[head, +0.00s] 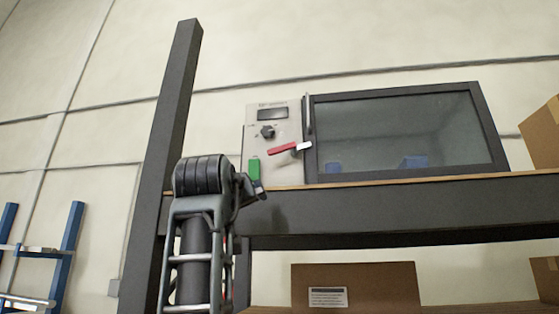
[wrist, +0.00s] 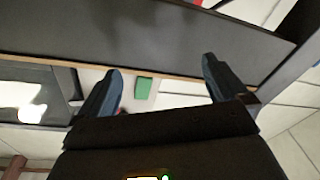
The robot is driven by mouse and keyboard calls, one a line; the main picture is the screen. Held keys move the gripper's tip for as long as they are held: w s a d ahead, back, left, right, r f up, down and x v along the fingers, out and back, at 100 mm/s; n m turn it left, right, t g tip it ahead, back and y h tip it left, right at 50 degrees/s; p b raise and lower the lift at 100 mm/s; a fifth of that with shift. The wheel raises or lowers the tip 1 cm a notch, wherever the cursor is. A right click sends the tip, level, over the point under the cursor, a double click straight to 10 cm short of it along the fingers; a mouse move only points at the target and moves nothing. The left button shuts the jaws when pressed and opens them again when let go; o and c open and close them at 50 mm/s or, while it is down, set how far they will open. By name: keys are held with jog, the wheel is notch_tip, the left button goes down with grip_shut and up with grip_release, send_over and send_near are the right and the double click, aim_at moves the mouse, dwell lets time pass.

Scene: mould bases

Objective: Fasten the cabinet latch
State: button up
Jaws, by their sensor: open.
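The cabinet (head: 478,135) stands on a shelf, with a dark-framed glass door and a white control panel (head: 252,140) to its left. The latch (head: 282,148) is a red lever with a white end at the door's left edge, tilted slightly up to the right. The door appears closed. My gripper (head: 252,190) is just below and left of the latch, in front of the shelf edge. In the wrist view my gripper (wrist: 162,76) is open, with nothing between its fingers. A small red patch shows beside the left finger; I cannot tell whether it is the latch.
A green switch (head: 254,170) is low on the panel, close to my gripper; a black knob (head: 267,131) is above. The dark shelf beam (head: 380,210) and upright post (head: 172,120) are close to my arm. Cardboard boxes (head: 385,285) sit below and at right.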

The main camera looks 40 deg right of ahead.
aim_at(281, 147)
jog(key=s+d+r+m+g, duration=0.15)
jog(key=s+r, duration=0.25)
jog(key=r, duration=0.4)
jog(key=s+d+r+m+g, duration=0.1)
jog(key=s+r+m, duration=0.1)
jog(key=s+r, duration=0.35)
jog(key=shift+t+h, duration=0.25)
jog(key=shift+h, duration=0.05)
jog(key=shift+w+d+r+p, duration=0.3)
jog(key=shift+w+d+p, duration=0.25)
jog(key=shift+w+d, duration=0.45)
jog(key=shift+w+d+r+p, duration=0.25)
jog(key=shift+w+d+p, duration=0.35)
jog(key=shift+w+d, duration=0.35)
jog(key=shift+w+d+r+p, duration=0.3)
jog(key=shift+w+d+p, duration=0.25)
jog(key=shift+w+d, duration=0.45)
jog(key=shift+c, duration=0.5)
jog(key=c, duration=0.9)
jog(key=shift+o, duration=0.2)
jog(key=shift+a+r+m, duration=0.1)
jog(key=shift+r+m, duration=0.15)
jog(key=shift+m, duration=0.5)
jog(key=shift+r+m, duration=0.2)
jog(key=shift+m, duration=0.5)
jog(key=o, duration=1)
jog(key=shift+c, duration=0.2)
